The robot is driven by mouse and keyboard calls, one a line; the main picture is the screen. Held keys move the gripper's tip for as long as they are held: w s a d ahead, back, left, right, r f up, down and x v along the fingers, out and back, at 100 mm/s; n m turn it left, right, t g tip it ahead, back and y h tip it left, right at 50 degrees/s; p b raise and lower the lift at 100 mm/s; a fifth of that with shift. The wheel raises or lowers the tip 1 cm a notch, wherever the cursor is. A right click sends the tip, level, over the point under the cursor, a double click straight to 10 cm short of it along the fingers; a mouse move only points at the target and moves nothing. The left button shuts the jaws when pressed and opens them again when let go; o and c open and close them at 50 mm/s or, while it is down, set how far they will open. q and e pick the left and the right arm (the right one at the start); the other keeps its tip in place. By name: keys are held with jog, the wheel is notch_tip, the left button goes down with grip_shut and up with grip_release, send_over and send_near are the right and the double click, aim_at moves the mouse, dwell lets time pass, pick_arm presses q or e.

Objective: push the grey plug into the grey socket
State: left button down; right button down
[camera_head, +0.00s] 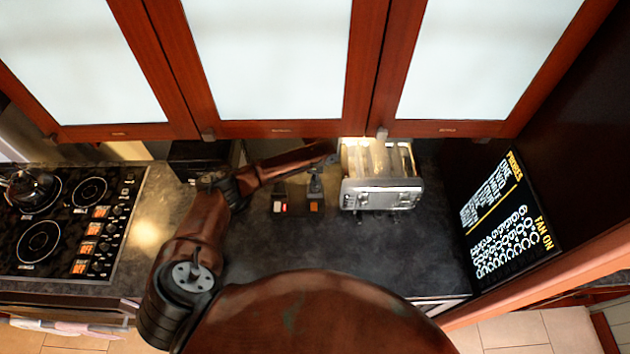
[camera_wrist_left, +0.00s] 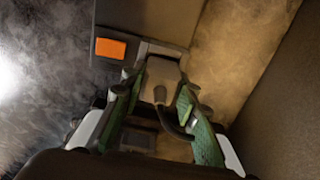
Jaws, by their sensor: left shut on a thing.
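My left gripper (camera_head: 317,180) reaches over the counter to the socket blocks beside the toaster. In the left wrist view its green-padded fingers (camera_wrist_left: 160,88) are shut on the grey plug (camera_wrist_left: 162,75), whose dark cord trails from its back. The plug's front lies at a dark grey socket block (camera_wrist_left: 128,22) with an orange patch (camera_wrist_left: 110,48). I cannot tell whether the plug touches the socket or sits in it. In the head view this block (camera_head: 315,206) shows its orange patch below the gripper. My right gripper is not in view.
Another dark block (camera_head: 280,207) with a white and red patch stands just left. A silver toaster (camera_head: 382,195) stands close on the right. A stove (camera_head: 65,225) is at the far left, and cabinets (camera_head: 280,128) hang above. The counter front (camera_head: 340,245) is clear.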

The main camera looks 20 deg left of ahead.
pick_arm(q)
jog(key=shift+f+b, duration=0.4)
jog(key=shift+f, duration=0.45)
jog(key=c, duration=1.4)
grip_release()
jog(key=shift+r, duration=0.15)
notch_tip(320, 180, up, 7)
jog(key=shift+r, duration=0.15)
